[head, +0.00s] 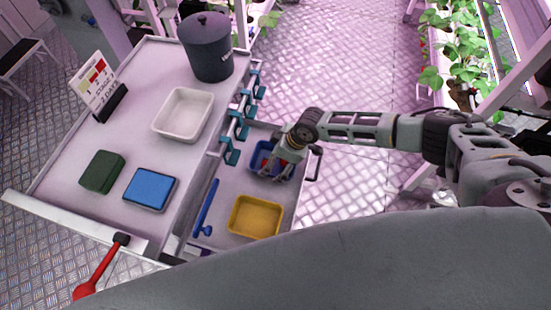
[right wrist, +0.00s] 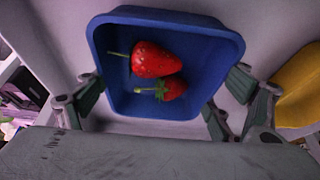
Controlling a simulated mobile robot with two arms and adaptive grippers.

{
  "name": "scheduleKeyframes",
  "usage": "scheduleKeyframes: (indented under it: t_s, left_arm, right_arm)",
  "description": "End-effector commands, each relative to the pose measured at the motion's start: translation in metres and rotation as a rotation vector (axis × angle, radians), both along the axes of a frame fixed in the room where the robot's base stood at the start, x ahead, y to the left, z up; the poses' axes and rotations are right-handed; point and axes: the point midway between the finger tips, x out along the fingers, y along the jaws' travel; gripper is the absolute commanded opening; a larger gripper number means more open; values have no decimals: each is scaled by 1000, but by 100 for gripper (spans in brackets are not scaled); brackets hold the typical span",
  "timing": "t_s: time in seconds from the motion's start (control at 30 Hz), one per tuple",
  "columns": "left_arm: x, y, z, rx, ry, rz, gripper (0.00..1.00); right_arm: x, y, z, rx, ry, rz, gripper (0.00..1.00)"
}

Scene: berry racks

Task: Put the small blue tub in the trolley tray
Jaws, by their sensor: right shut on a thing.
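The small blue tub (head: 258,156) is at the far end of the grey trolley tray (head: 226,180), and two red strawberries lie in it. In the right wrist view the tub (right wrist: 110,70) fills the middle, between the fingers of my right gripper (right wrist: 163,95). My right gripper (head: 275,172) is shut on the tub from above and hides part of it in the head view. Whether the tub touches the tray floor I cannot tell. My left gripper is out of view.
A yellow tub (head: 254,217) and a blue long-handled tool (head: 206,208) lie in the tray. The bench on the left holds a white tub (head: 183,114), a dark bin (head: 207,50), a blue sponge-like block (head: 151,189), a green block (head: 102,171) and a sign (head: 97,86).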

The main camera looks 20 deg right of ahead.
Motion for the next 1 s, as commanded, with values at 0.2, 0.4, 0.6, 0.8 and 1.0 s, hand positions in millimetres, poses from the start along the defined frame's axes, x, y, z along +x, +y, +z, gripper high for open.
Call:
scheduleKeyframes:
  t_s: [0.2, 0.4, 0.6, 0.8, 1.0]
  left_arm:
    - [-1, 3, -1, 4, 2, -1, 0]
    - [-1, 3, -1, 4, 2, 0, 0]
    - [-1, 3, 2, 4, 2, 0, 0]
    - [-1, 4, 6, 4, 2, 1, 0]
    - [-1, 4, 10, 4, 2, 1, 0]
  right_arm:
    - [0, 0, -1, 0, 1, 0, 100]
    - [0, 0, -1, -1, 1, 0, 100]
    - [0, 0, 3, 0, 0, 1, 100]
    - [-6, -10, 29, -1, -1, 1, 100]
    - [-15, -24, 70, -1, -1, 0, 100]
